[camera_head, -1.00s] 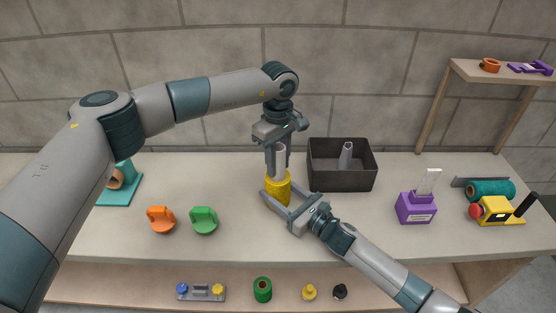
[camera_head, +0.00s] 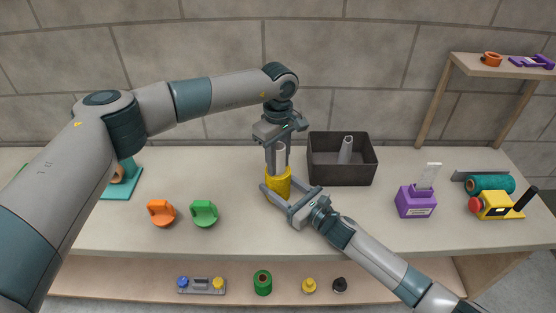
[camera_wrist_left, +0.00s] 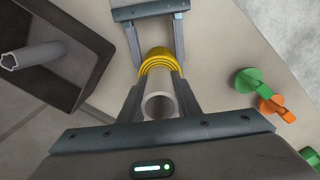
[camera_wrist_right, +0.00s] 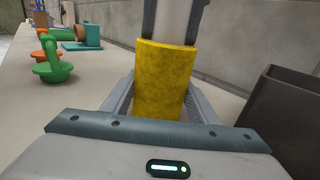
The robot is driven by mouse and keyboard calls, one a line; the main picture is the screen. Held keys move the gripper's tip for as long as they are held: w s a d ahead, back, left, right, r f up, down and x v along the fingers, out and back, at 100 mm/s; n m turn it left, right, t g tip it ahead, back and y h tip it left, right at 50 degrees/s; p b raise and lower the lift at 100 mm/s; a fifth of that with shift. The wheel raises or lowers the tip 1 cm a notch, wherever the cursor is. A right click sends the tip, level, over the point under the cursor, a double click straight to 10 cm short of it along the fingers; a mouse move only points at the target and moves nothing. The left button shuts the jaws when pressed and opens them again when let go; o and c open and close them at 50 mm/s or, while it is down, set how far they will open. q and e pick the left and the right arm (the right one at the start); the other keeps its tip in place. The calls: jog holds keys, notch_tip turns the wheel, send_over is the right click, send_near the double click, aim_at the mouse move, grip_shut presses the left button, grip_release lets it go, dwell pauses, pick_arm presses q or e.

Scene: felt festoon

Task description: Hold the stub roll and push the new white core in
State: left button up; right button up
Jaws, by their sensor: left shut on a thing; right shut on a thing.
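The stub roll (camera_head: 278,183) is a yellow felt cylinder standing upright on the table. It also shows in the right wrist view (camera_wrist_right: 165,80) and the left wrist view (camera_wrist_left: 158,58). My right gripper (camera_head: 276,190) is shut around it low down from the front right. The white core (camera_head: 280,156) is a pale hollow tube standing upright at the top of the roll, its lower end hidden inside or behind the yellow felt. It shows end-on in the left wrist view (camera_wrist_left: 160,104). My left gripper (camera_head: 277,160) points down from above and is shut on the core.
A dark open bin (camera_head: 342,172) with a grey tube (camera_head: 346,149) stands just right of the grippers. Orange (camera_head: 161,212) and green (camera_head: 204,213) pieces lie at left. A purple holder (camera_head: 416,200) and a yellow device (camera_head: 496,205) stand at right. The table's front middle is clear.

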aim_at(278, 146)
pick_arm(q)
jog(key=shift+r, duration=0.15)
jog(key=shift+r, duration=1.85)
jog(key=shift+a, duration=0.1)
jog(key=shift+f, duration=2)
jog(key=o, duration=1.1)
jog(key=shift+o, duration=0.2)
jog(key=shift+r, duration=0.1)
notch_tip(278, 146, up, 12)
jog(key=shift+w+f, duration=0.1)
